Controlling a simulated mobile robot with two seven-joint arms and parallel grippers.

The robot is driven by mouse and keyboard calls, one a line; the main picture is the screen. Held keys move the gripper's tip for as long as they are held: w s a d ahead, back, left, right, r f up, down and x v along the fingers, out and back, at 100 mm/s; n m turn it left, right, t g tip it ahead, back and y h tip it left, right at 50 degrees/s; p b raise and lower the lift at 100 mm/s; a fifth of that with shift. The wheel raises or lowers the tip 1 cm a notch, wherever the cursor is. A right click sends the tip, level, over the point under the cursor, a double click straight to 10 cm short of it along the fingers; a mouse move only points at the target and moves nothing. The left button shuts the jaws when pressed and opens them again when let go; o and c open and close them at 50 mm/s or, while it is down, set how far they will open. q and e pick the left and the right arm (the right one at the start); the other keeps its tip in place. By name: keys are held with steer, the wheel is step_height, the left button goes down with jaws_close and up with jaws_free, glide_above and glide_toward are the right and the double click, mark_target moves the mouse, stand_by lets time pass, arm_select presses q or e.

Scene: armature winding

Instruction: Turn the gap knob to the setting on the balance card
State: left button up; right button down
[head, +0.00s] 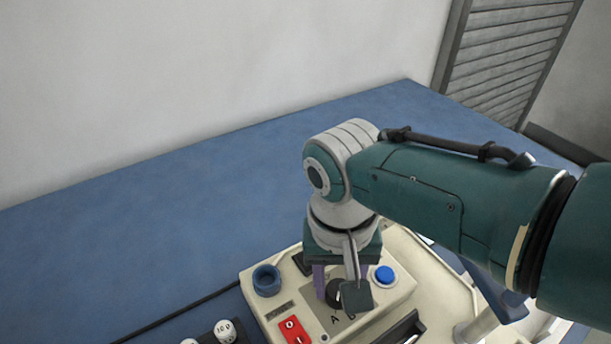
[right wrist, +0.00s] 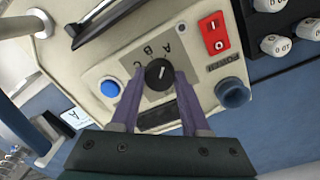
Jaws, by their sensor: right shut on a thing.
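The gap knob (head: 333,293) is a round black knob on the cream machine panel (head: 392,300). The right wrist view shows the knob (right wrist: 158,72) with a white pointer line on a grey plate lettered A, B and C. The line tilts up and to the right there; I cannot tell surely which letter is set. My right gripper (head: 337,284) points down over the panel, its purple fingers (right wrist: 159,82) shut on the knob from both sides. A small white card (right wrist: 73,116) with what looks like an A stands at the lower left of the wrist view. My left gripper is out of view.
A blue button (head: 384,274), a dark blue ring-shaped part (head: 266,280) and a red switch (head: 292,331) sit close around the knob. White round labelled pieces (head: 224,330) stand left of the machine. The blue table (head: 180,220) behind is clear.

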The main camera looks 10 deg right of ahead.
mark_target(335, 288)
steer(key=shift+c, duration=1.9)
jaws_free()
step_height(335, 288, up, 10)
steer(key=p, duration=0.5)
steer(key=shift+a, duration=0.2)
steer(key=shift+w, duration=0.1)
